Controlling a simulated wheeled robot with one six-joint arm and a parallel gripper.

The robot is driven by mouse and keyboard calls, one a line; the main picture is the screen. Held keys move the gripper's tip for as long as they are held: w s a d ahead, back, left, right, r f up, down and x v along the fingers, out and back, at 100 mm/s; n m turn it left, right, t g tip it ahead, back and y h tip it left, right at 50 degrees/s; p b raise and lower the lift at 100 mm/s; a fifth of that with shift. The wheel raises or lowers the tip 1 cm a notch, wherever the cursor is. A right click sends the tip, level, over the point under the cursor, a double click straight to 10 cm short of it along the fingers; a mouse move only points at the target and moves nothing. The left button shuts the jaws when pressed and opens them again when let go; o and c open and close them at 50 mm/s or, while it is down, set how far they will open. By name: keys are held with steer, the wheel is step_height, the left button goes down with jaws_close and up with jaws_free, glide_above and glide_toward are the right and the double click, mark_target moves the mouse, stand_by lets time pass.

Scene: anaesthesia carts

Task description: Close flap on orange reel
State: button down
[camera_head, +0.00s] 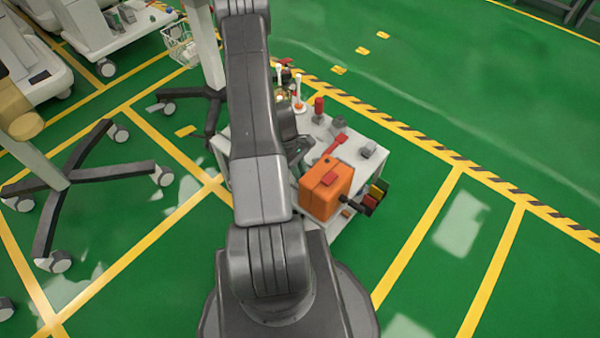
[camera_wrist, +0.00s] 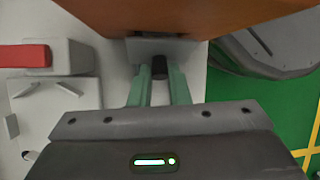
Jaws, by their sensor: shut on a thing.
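The orange reel (camera_head: 326,190) is a boxy orange unit at the near right corner of the white cart top, with a small red piece on its upper face. In the wrist view its orange body (camera_wrist: 190,14) fills the top edge. A pale grey plate (camera_wrist: 185,48) sits just under it; I cannot tell whether this is the flap. My gripper (camera_wrist: 160,80) has its two green fingers closed around a small dark knob (camera_wrist: 159,66) at this plate. In the head view my arm mostly hides the gripper, beside the reel's left side.
The white cart top (camera_head: 312,128) also bears a red-handled item (camera_head: 336,147), a grey block (camera_head: 368,149) and upright bottles. Small coloured bins (camera_head: 376,193) hang at its right. Wheeled stands (camera_head: 60,180) are at the left. Green floor is clear at the right.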

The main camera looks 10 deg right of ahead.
steer(key=g+h+b, duration=0.1)
steer(key=f+g+b, duration=0.1)
steer(key=shift+s+f+g+h, duration=0.1)
steer(key=shift+f+g+h, duration=0.2)
steer(key=shift+h, duration=0.1)
steer(key=shift+s+d+f+g+h+b, duration=0.1)
steer(key=shift+f+g+h+b, duration=0.05)
steer(key=shift+g+h+b, duration=0.3)
steer(key=shift+s+d+f+g+h+b, duration=0.1)
steer(key=shift+g+h+b, duration=0.15)
steer(key=shift+g+b, duration=0.25)
steer(key=c, duration=1.4)
jaws_free()
steer(key=shift+o, duration=0.2)
steer(key=shift+r, duration=0.1)
